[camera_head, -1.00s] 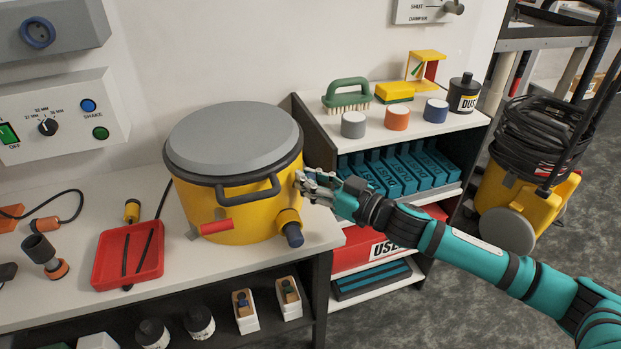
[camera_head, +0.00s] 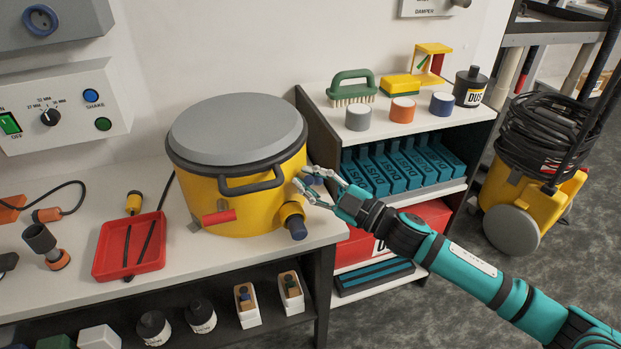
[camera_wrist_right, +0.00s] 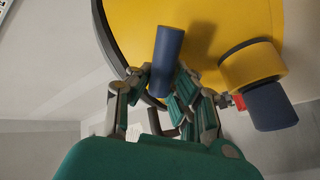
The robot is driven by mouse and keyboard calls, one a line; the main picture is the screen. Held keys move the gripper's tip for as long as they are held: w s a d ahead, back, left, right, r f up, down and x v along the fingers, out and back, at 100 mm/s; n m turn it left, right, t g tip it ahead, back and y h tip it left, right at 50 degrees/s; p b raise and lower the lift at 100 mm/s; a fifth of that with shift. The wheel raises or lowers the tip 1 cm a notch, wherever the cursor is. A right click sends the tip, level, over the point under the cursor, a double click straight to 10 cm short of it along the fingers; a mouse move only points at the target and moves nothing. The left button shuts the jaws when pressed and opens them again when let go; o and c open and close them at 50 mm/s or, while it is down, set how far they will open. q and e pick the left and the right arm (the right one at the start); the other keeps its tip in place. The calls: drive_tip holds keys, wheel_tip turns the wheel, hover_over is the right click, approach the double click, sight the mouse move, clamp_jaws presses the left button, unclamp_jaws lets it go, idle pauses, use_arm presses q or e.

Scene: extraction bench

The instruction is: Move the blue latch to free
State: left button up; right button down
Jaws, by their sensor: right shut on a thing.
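The blue latch (camera_head: 313,180) is on the right side of the yellow drum (camera_head: 262,205), which has a grey lid (camera_head: 238,130). My right gripper (camera_head: 316,186) is at that side of the drum, its fingers around the latch handle. In the right wrist view, the blue latch (camera_wrist_right: 168,55) sticks out from the yellow wall between the fingers of my right gripper (camera_wrist_right: 160,88), which is shut on it. The fingers hide the latch's lower end. My left gripper is not in view.
A yellow port with a dark blue end (camera_head: 296,227) juts from the drum just below the gripper. A red latch (camera_head: 218,217) is at the drum's front. A red tray (camera_head: 130,262) lies to the left. A shelf unit (camera_head: 345,112) with several items stands behind the arm.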

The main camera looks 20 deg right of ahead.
drive_tip(key=n+b, duration=0.1)
drive_tip(key=n, duration=0.2)
drive_tip(key=f+n+y+b, duration=0.1)
drive_tip(key=n, duration=0.2)
drive_tip(key=n+g+b, duration=0.1)
drive_tip(key=n, duration=0.2)
drive_tip(key=shift+d+f+y, duration=0.1)
drive_tip(key=shift+f+y, duration=0.15)
drive_tip(key=shift+y, duration=0.15)
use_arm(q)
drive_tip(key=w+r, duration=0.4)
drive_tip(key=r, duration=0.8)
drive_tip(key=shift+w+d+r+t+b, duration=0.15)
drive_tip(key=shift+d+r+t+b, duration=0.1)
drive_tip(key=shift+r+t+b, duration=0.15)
use_arm(e)
drive_tip(key=shift+n, duration=1)
drive_tip(key=c, duration=1.2)
unclamp_jaws()
drive_tip(key=shift+s, duration=0.1)
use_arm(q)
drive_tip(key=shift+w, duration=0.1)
use_arm(e)
drive_tip(key=shift+o, duration=0.2)
drive_tip(key=shift+f+y, duration=0.2)
drive_tip(key=shift+y, duration=0.1)
drive_tip(key=v, duration=1.2)
